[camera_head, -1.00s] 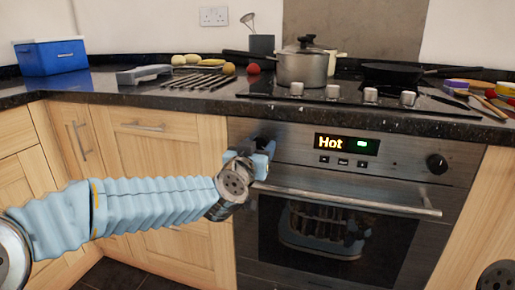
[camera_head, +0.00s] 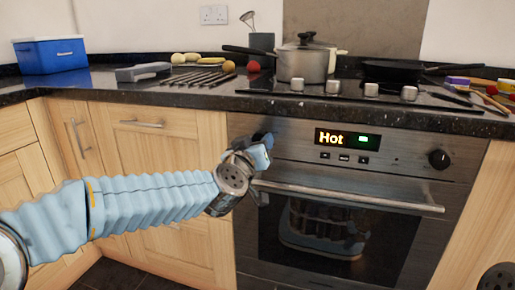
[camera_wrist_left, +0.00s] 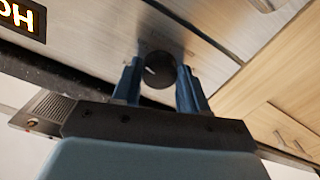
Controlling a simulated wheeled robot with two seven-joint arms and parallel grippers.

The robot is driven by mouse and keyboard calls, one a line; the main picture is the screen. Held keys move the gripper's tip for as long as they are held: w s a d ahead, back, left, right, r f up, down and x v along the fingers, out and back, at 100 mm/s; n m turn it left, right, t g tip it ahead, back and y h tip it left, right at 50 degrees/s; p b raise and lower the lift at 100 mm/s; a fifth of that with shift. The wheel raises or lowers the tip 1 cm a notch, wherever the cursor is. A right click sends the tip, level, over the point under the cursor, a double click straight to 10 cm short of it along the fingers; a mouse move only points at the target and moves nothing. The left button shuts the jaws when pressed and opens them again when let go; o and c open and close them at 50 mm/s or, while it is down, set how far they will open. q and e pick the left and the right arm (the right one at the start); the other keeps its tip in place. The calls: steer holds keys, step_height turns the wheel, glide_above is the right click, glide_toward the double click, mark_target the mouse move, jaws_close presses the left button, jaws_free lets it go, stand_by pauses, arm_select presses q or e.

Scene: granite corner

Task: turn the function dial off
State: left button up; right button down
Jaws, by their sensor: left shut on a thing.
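The function dial (camera_wrist_left: 158,68) is a round black knob with a pale pointer mark, on the steel oven panel left of the lit display. In the left wrist view it sits between the two blue fingers of my left gripper (camera_wrist_left: 157,84), which is shut on it. In the head view my left gripper (camera_head: 264,146) reaches the panel's left part and hides the dial. The display (camera_head: 342,140) reads "Hot" in yellow, with a green light beside it. My right gripper is not in view.
A second black dial (camera_head: 439,159) is at the panel's right. The oven door handle (camera_head: 345,198) runs just below my left gripper. The worktop above carries a pot (camera_head: 302,66), a pan (camera_head: 393,71) and several hob knobs. Wooden cupboards (camera_head: 160,150) stand to the left.

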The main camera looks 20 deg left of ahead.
arm_select(q)
steer(key=n+b, duration=0.2)
steer(key=n, duration=0.2)
steer(key=shift+d+f+n, duration=0.1)
steer(key=shift+n, duration=0.2)
steer(key=n+b, duration=0.2)
steer(key=n, duration=0.3)
steer(key=n+b, duration=0.2)
steer(key=n, duration=0.3)
steer(key=shift+n, duration=0.4)
steer(key=shift+r+n+b, duration=0.2)
steer(key=shift+n+b, duration=0.8)
steer(key=shift+n, duration=1.3)
steer(key=o, duration=1)
steer(key=shift+o, duration=0.2)
